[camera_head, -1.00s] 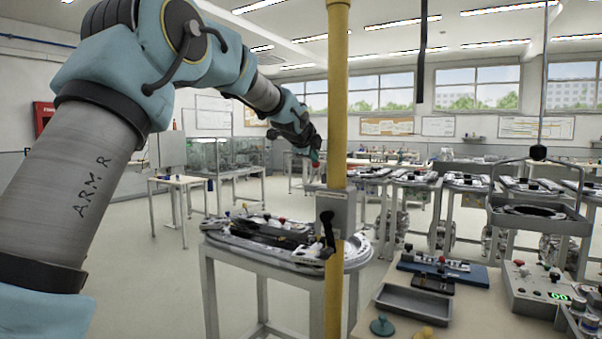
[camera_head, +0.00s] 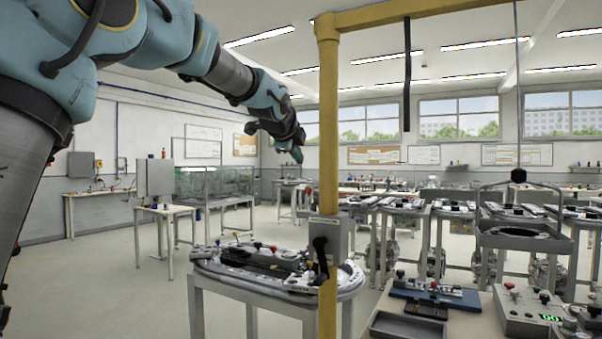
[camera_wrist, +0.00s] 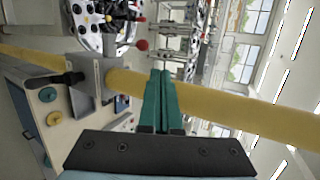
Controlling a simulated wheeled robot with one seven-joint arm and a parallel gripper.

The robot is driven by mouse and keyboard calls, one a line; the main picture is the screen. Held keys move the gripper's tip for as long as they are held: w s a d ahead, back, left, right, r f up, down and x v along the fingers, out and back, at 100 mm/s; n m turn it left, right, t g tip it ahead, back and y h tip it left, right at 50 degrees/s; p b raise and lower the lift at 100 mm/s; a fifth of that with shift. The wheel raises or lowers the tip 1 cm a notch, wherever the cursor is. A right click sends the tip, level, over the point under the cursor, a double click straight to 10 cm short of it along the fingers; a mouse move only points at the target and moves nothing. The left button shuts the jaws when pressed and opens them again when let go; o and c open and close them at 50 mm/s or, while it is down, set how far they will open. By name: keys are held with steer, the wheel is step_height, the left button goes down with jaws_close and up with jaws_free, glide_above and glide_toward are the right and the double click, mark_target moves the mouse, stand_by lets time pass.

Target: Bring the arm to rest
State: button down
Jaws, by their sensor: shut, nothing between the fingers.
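My arm (camera_head: 155,35) reaches from the upper left of the head view toward the middle, raised above the tables. My gripper (camera_head: 297,155) is at its far end, up in the air to the left of the yellow post, with nothing below it within touch. In the wrist view the two green fingers of my gripper (camera_wrist: 161,85) lie together, shut and empty. The yellow post (camera_wrist: 220,108) crosses that view behind the fingers; I cannot tell how far it is from them.
The yellow post (camera_head: 328,120) carries a grey box with a black lever (camera_head: 320,250). A round-topped table (camera_head: 210,280) stands at its foot. A bench with a grey tray (camera_head: 405,328) and a control box (camera_head: 520,312) is at the lower right. Open floor (camera_head: 110,290) lies left.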

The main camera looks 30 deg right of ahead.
steer(key=shift+v, duration=0.8)
steer(key=shift+r, duration=0.1)
steer(key=w+a+f+n+g+y, duration=0.1)
steer(key=a+f+n+y, duration=0.45)
steer(key=a+f, duration=0.8)
steer(key=w+a+f+n+g+y, duration=0.1)
steer(key=a+f+n+y, duration=0.1)
steer(key=a+f+n, duration=1.1)
steer(key=s+a+f+n+g, duration=0.1)
steer(key=s+a+f+n, duration=0.2)
steer(key=a, duration=0.4)
steer(key=s+a+f+n+g+y, duration=0.1)
steer(key=s+a+f+n+g, duration=0.1)
steer(key=s+a+f, duration=0.3)
steer(key=s+a+f+n+g+y, duration=0.1)
steer(key=s+a+f+n, duration=0.3)
steer(key=s+a, duration=0.5)
steer(key=shift+a+g, duration=0.3)
steer(key=shift+a, duration=0.55)
